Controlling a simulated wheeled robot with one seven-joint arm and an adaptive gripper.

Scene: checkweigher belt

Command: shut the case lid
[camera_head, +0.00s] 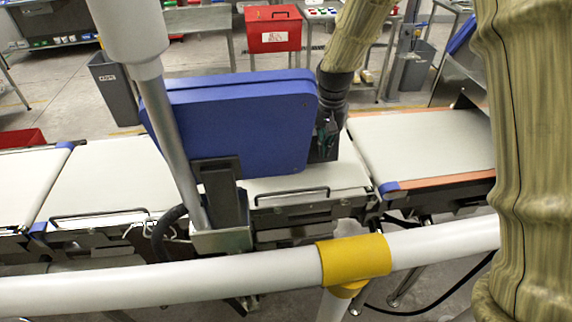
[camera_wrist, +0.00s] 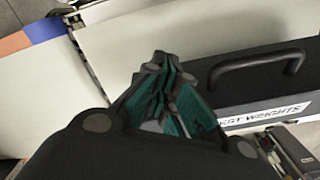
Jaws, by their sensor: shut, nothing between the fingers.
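The case shows only in part in the wrist view: a dark face (camera_wrist: 225,98) with a black carrying handle (camera_wrist: 258,64) and a white label reading "...ST WEIGHTS". A pale surface lies beyond its upper edge. I cannot tell the lid's position from these views. My gripper (camera_wrist: 160,65) is shut and empty, with its fingertips left of the handle and apart from it in the picture. In the head view my gripper (camera_head: 325,145) is partly hidden behind the right edge of a big blue panel (camera_head: 240,125). That panel hides the area where the case could be.
The blue panel stands on a dark bracket (camera_head: 220,190) beside a grey post. Pale belts run left and right, the right one (camera_head: 425,145) empty where seen. A white rail (camera_head: 150,285) with a yellow joint crosses the front. A red box (camera_head: 272,40) stands behind.

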